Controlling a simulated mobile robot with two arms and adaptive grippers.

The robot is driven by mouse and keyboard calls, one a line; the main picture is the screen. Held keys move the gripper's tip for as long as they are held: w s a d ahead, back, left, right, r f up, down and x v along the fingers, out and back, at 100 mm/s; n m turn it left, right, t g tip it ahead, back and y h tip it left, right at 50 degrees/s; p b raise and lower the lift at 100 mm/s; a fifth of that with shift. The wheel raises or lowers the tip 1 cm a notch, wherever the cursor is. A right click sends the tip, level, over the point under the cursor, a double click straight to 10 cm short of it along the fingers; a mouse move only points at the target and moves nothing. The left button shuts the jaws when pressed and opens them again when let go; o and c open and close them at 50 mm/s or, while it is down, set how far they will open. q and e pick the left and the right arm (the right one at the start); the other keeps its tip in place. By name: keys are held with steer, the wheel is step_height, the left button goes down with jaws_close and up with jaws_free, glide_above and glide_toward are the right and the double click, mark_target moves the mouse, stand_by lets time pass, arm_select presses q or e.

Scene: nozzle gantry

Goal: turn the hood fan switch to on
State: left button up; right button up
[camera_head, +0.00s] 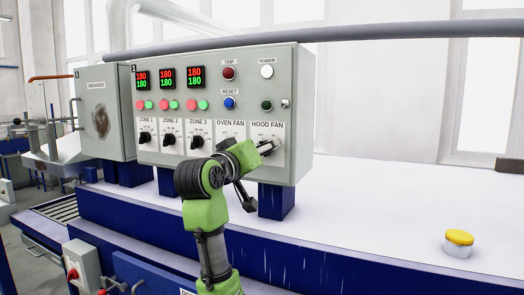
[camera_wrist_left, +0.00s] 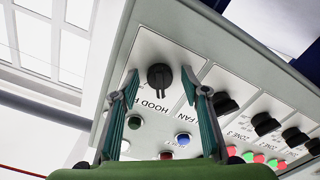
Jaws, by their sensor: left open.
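The hood fan switch (camera_wrist_left: 159,77) is a black rotary knob on a white plate labelled HOOD FAN, at the right end of the bottom row on the grey control panel (camera_head: 300,135). In the wrist view its grip bar points roughly up and down the picture. My left gripper (camera_wrist_left: 168,84) is open, its two fingertips on either side of the knob in the picture. I cannot tell whether they touch it or stop short of the panel. My right gripper is not in view.
The oven fan plate (camera_head: 231,131) and the black zone knobs (camera_head: 197,141) lie left of it. A green lamp (camera_head: 266,104) sits above the switch.

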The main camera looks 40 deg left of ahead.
arm_select(q)
steer(key=c, duration=1.1)
steer(key=shift+m, duration=0.3)
steer(key=shift+s+a+m, duration=0.1)
steer(key=shift+a+m, duration=0.05)
steer(key=shift+m, duration=5.45)
